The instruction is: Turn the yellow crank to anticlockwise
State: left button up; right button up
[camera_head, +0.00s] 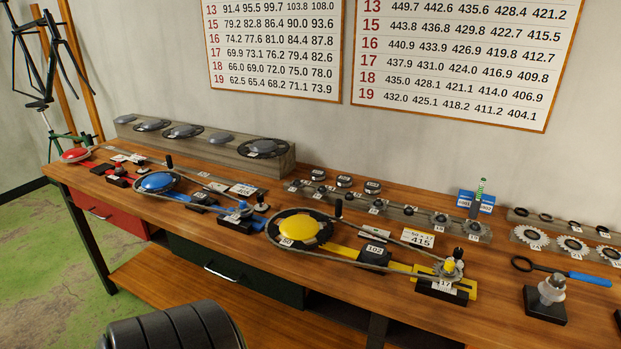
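The yellow crank (303,226) is a large yellow disc with a dark rim, lying flat in the middle of the workbench. A black upright handle (338,208) stands at its far right edge. A chain (350,279) runs around it and reaches right to a small sprocket with a yellow hub (449,267), above a yellow base labelled 17. A black block labelled 102 (374,256) sits between them on a yellow bar. No gripper shows in the head view.
A blue crank (158,182) with its own chain lies left of the yellow one, and a red crank (76,154) is farther left. Sprocket racks (384,212) line the back. A blue-handled tool (590,279) and a black stand (545,307) are at the right.

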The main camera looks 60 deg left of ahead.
aim_at(304, 228)
jog(key=j+u, duration=0.15)
jog(key=u, duration=1.15)
